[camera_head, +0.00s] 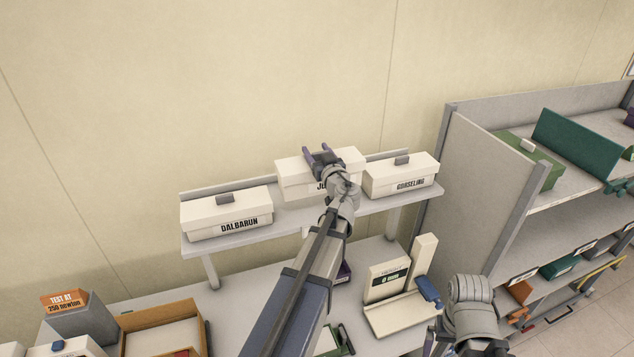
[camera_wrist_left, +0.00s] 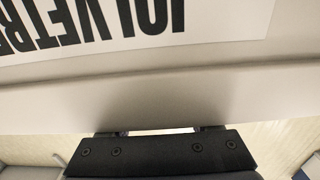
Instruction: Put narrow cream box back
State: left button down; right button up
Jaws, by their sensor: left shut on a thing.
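A cream box (camera_head: 291,178) is at the middle of the raised grey shelf, between two other cream boxes. My left gripper (camera_head: 322,157) is shut on this box at its top, and my wrist covers most of its front label. In the left wrist view, the box front (camera_wrist_left: 230,25) fills the upper part, with its lettering upside down and partly cut off. I cannot tell whether its underside touches the shelf. My right arm's wrist shows at the lower right; its fingertips cannot be made out.
The DALBARUN box (camera_head: 226,212) stands left on the shelf (camera_head: 200,245), the GORSELING box (camera_head: 401,177) right. Below are a cream upright block (camera_head: 387,280), a brown open tray (camera_head: 165,340) and an orange sign (camera_head: 66,301). A grey rack (camera_head: 490,190) stands close on the right.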

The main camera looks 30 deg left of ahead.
pick_arm(q)
notch_tip(320, 180, down, 3)
jog(key=shift+d+f+b, duration=0.1)
jog(key=shift+b, duration=0.9)
pick_arm(e)
notch_tip(320, 180, down, 3)
jog(key=shift+d, duration=0.1)
pick_arm(q)
notch_tip(320, 180, down, 4)
jog(key=b, duration=0.3)
jog(key=shift+r, duration=0.25)
pick_arm(e)
notch_tip(320, 180, down, 4)
jog(key=shift+r, duration=0.15)
pick_arm(q)
jog(key=shift+s+b, duration=0.1)
jog(key=shift+b, duration=0.2)
jog(key=shift+f, duration=0.15)
jog(key=shift+c, duration=0.6)
grip_release()
jog(key=shift+r, duration=0.2)
jog(key=shift+s+d, duration=0.2)
jog(key=v, duration=1.1)
jog(key=shift+s, duration=0.15)
